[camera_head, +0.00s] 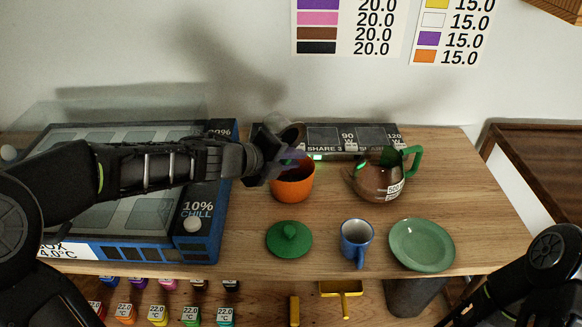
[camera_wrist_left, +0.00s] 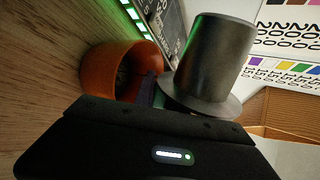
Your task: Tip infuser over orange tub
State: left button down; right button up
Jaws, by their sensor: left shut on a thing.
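The infuser (camera_wrist_left: 213,58) is a grey metal cup with a wide rim. My left gripper (camera_head: 283,167) is shut on it and holds it above the orange tub (camera_head: 293,187). In the head view the infuser (camera_head: 288,130) looks tilted over, partly hidden behind the gripper. In the left wrist view, the orange tub (camera_wrist_left: 108,72) is beside and below the infuser, with something dark grey inside. I cannot tell whether anything is falling from the infuser. My right arm shows at the lower right, but its gripper is out of view.
A brown teapot (camera_head: 372,182) with a green handle stands right of the tub. A green lid (camera_head: 289,239), a blue mug (camera_head: 356,240) and a green plate (camera_head: 421,245) lie in front. A blue chill box (camera_head: 203,225) fills the left. A black panel (camera_head: 325,138) stands behind.

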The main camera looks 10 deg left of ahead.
pick_arm(q)
jog(key=shift+f+m+b, duration=0.1)
jog(key=shift+m+b, duration=0.2)
jog(key=shift+b, duration=0.35)
jog(key=shift+r+m+t+y+b, duration=0.5)
jog(key=shift+r+b, duration=0.15)
jog(key=shift+b, duration=0.05)
dwell(0.7)
jog(key=shift+b, duration=0.3)
jog(key=shift+w+a+f+m+t+y+b, duration=0.15)
jog(key=shift+m+t+y+b, duration=0.4)
jog(key=shift+b, duration=1.4)
jog(key=shift+a+f+m+t+y+b, duration=0.1)
jog(key=shift+m+t+y+b, duration=0.35)
jog(key=shift+b, duration=1.45)
jog(key=shift+m, duration=0.4)
jog(key=shift+m+t+b, duration=0.4)
jog(key=shift+b, duration=1.15)
jog(key=shift+d+r+n+g+h+p, duration=0.15)
jog(key=shift+n+g+h+p, duration=0.3)
jog(key=shift+p, duration=1.35)
jog(key=shift+r+n+g+h+p, duration=0.15)
jog(key=shift+n+g+p, duration=0.35)
jog(key=shift+p, duration=1.25)
